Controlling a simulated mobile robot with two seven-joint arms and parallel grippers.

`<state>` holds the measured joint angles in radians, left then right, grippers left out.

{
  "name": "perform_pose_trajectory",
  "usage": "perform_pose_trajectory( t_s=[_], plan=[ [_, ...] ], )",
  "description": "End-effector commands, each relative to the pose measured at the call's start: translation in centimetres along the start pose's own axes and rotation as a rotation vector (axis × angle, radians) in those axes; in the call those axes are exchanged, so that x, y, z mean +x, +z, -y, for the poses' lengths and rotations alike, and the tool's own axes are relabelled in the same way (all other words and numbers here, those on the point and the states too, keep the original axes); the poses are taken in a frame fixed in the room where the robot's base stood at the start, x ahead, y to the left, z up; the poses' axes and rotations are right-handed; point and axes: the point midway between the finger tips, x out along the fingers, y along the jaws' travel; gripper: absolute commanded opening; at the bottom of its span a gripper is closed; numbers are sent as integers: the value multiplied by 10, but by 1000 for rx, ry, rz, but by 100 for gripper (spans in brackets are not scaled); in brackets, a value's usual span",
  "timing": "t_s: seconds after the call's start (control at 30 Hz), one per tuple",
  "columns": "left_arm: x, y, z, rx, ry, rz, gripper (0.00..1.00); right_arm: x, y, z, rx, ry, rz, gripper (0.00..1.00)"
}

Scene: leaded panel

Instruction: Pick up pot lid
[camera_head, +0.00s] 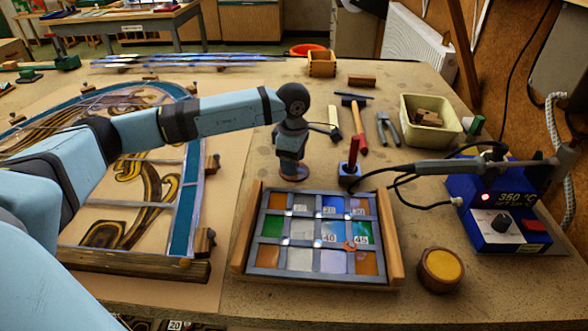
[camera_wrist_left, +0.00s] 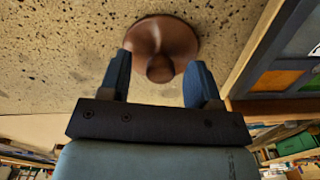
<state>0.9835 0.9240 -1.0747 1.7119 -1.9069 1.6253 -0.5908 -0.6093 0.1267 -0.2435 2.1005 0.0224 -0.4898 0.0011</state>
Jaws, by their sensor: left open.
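The pot lid (camera_wrist_left: 162,32) is a round, reddish-brown disc with a knob, lying on the speckled bench. In the head view only part of the lid (camera_head: 294,173) shows, under my left gripper (camera_head: 291,157), just behind the leaded panel. In the left wrist view my left gripper (camera_wrist_left: 159,62) is open. Its two blue fingers stand either side of the lid's knob, with a gap on both sides. The gripper points down at the lid and holds nothing. How high the fingertips are above the bench is hard to tell. My right gripper is not in view.
The framed glass panel (camera_head: 389,245) lies in front of the lid. A blue soldering station (camera_head: 500,225) and a yellow-topped pot (camera_head: 441,270) stand farther right. A large leaded window is at left.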

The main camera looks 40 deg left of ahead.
Motion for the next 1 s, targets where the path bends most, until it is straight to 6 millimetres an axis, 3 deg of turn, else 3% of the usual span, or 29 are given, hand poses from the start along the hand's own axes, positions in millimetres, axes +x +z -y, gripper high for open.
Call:
perform_pose_trajectory(
  t_s=[0.27,0.5,0.83,1.0],
  plan=[
    [8,0,0,0,1,0,57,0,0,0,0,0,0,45],
    [7,0,0,0,0,0,3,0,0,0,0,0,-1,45],
    [5,0,0,0,1,0,3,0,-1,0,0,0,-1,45],
    [-9,0,0,1,3,2,3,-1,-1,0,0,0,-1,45]
  ],
)
